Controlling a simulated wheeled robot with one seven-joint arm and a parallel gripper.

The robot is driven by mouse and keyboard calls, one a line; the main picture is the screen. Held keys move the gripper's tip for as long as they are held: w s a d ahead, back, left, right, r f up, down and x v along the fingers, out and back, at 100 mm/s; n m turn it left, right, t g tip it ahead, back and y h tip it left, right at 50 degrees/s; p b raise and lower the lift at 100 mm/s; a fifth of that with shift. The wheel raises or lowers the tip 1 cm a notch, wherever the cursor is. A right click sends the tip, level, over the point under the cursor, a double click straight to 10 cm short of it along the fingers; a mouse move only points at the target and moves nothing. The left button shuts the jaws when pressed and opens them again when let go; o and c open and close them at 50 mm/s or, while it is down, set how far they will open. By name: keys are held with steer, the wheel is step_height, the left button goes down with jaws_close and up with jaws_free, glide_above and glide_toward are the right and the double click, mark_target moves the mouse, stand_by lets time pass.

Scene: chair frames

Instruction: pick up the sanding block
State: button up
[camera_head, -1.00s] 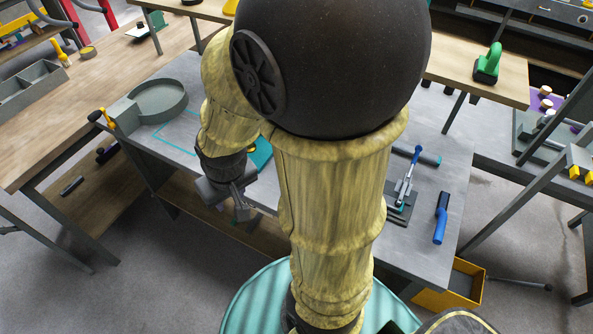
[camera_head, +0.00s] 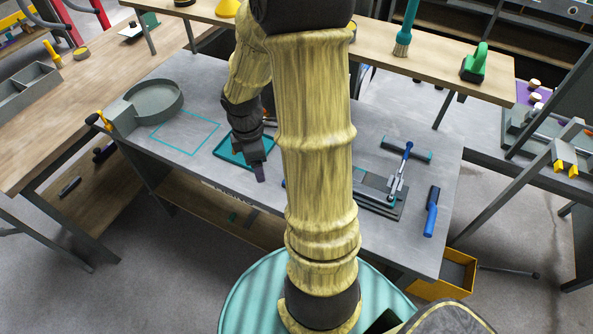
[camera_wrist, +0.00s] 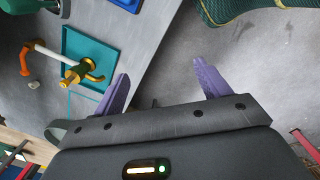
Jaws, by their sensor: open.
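My gripper (camera_head: 261,174) hangs near the front edge of the grey workbench, by the teal tray. In the wrist view its two purple fingers (camera_wrist: 161,70) are spread apart with nothing between them. A block with a green handle and dark base (camera_head: 474,64) stands at the right of the back wooden shelf; it may be the sanding block, but I cannot tell for sure. It is far from my gripper. I cannot make out a sanding block in the wrist view.
On the workbench (camera_head: 330,210) are a round grey dish (camera_head: 155,98), a clamp-like tool (camera_head: 400,175) and a blue-handled tool (camera_head: 432,215). A teal-handled brush (camera_head: 405,35) is on the back shelf.

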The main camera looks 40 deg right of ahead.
steer(key=w+d+f+n+p, duration=0.1)
steer(key=d+n+p, duration=0.1)
steer(key=d+n, duration=0.7)
steer(key=d, duration=0.4)
steer(key=shift+w+d+f+n+y, duration=0.2)
steer(key=shift+w+d+n+y, duration=0.1)
steer(key=shift+d+n, duration=0.1)
steer(key=shift+f, duration=0.1)
step_height(320, 180, down, 12)
steer(key=shift+a+f+p, duration=0.1)
steer(key=shift+p, duration=0.35)
steer(key=shift+f, duration=0.2)
step_height(320, 180, down, 5)
steer(key=shift+s+r+p, duration=0.15)
steer(key=shift+r+p, duration=0.05)
steer(key=shift+p, duration=0.3)
